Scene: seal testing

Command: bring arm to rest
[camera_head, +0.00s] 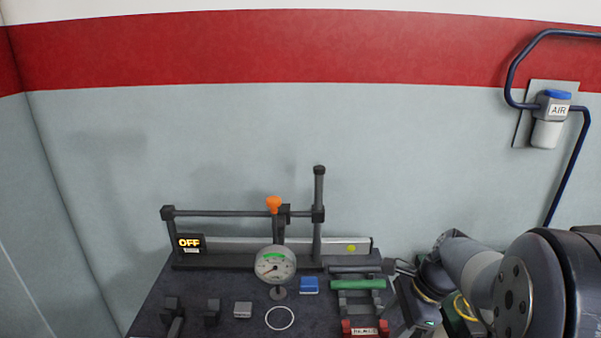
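My arm's grey links show at the lower right, folded close to the camera. Its far end is a small dark part near the right edge of the bench, and I cannot make out the gripper's fingertips there. I see nothing that is clearly held. The dark bench (205,284) stands below and left of the arm.
A test rig with a horizontal rail (235,213), orange knob (273,203), round gauge (275,265) and OFF display (189,243) stands on the bench. A white ring (280,318), blue block (309,285), green bar (357,284) and red-ended rack (365,328) lie in front. An AIR unit (551,112) hangs on the wall.

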